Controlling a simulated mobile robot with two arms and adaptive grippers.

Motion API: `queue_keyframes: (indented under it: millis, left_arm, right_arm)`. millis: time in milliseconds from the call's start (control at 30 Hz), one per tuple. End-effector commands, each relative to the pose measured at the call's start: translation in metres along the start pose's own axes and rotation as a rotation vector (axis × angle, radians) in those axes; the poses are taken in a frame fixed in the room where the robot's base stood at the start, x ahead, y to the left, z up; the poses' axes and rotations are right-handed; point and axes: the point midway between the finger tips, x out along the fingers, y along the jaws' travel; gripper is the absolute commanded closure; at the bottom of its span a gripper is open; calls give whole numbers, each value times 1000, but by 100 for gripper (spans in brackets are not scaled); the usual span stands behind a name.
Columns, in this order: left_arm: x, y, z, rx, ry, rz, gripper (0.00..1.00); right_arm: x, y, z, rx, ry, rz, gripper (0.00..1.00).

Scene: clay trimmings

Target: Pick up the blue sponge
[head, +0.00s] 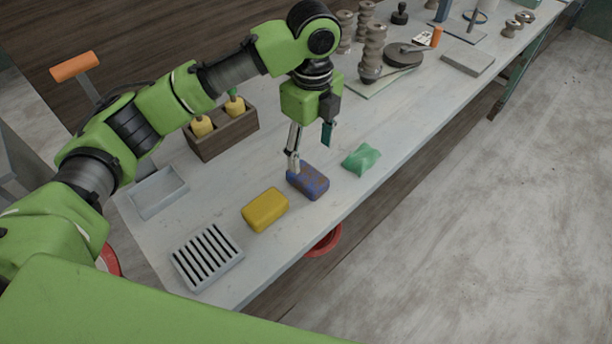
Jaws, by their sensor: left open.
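The blue sponge (312,184) is a small block with brownish patches, lying on the white table in the head view. My left gripper (311,158) points down over the table, just above and behind the sponge. Its fingers are spread, with nothing between them. The left finger's tip overlaps the sponge's left end in the picture; I cannot tell whether it touches. The other finger hangs higher, to the right. My right gripper does not show.
A yellow sponge (265,209) lies left of the blue one, a green cloth-like piece (361,159) right of it. A slatted grey rack (206,256), a shallow tray (159,192) and a wooden box (226,137) with yellow bottles stand leftward. The table's front edge is close.

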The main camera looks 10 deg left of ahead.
Motion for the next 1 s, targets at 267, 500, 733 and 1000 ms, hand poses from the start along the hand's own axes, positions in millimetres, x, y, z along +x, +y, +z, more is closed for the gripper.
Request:
queue_keyframes:
  millis: [267, 500, 733, 1000]
  left_arm:
    - [39, 0, 1, -2, 0, 0, 40]
    - [62, 4, 2, -3, 0, 3, 40]
    - [91, 5, 3, -2, -1, -1, 40]
    - [94, 5, 3, -1, -1, -2, 40]
  right_arm:
    - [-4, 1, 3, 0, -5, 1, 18]
    - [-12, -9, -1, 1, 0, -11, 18]
    - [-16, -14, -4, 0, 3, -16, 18]
    - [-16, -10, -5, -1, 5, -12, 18]
